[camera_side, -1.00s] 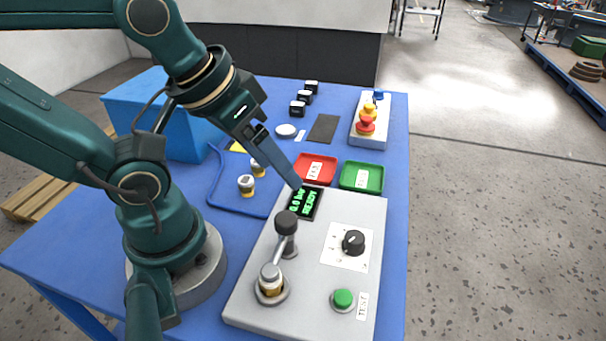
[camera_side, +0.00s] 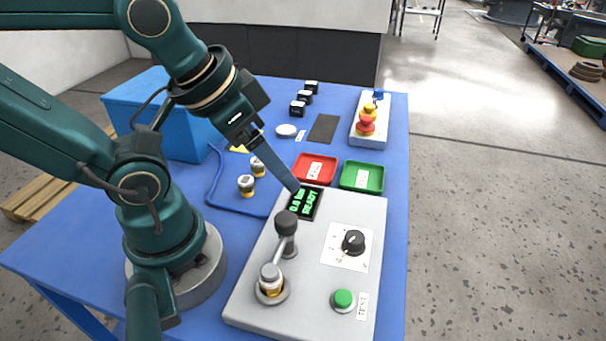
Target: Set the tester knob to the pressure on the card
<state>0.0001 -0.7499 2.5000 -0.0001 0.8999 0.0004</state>
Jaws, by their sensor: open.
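The tester (camera_side: 310,275) is a grey box at the table's front. Its black knob (camera_side: 353,241) sits on a white dial plate (camera_side: 335,258) with small marks; its exact setting is too small to read. The display (camera_side: 306,203) shows green text, "READY" below a pressure that looks like 0.0 bar. My gripper (camera_side: 296,188) is open and empty, pointing down by the display's upper left edge, up and left of the knob. I see it side-on, with the fingers overlapping. I cannot pick out a card with a readable pressure.
Behind are a red tray (camera_side: 315,168), a green tray (camera_side: 361,177), two valves (camera_side: 247,185) in a blue-rimmed area and an emergency-stop box (camera_side: 369,139).

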